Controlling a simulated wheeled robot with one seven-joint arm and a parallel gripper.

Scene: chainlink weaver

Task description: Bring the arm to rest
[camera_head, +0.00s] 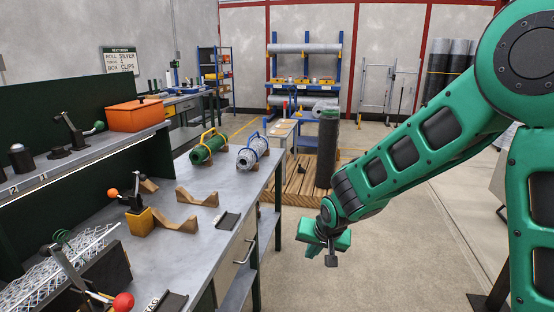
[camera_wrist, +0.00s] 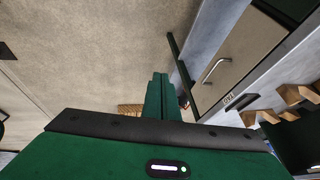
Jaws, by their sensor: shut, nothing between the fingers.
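My arm is green and dark grey and reaches in from the right in the head view. My gripper (camera_head: 331,258) hangs at its end, pointing down, over the open floor to the right of the workbench (camera_head: 228,208). It is clear of the bench edge and touches nothing that I can see. In the wrist view my gripper's fingers (camera_wrist: 159,90) are together, with nothing between them. The bench side with a drawer handle (camera_wrist: 215,69) shows to their right.
The bench holds a green roll (camera_head: 208,147), a silver mesh roll (camera_head: 252,152), wooden cradles (camera_head: 197,198) and an orange box (camera_head: 138,115). The concrete floor (camera_head: 400,250) below the arm is clear.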

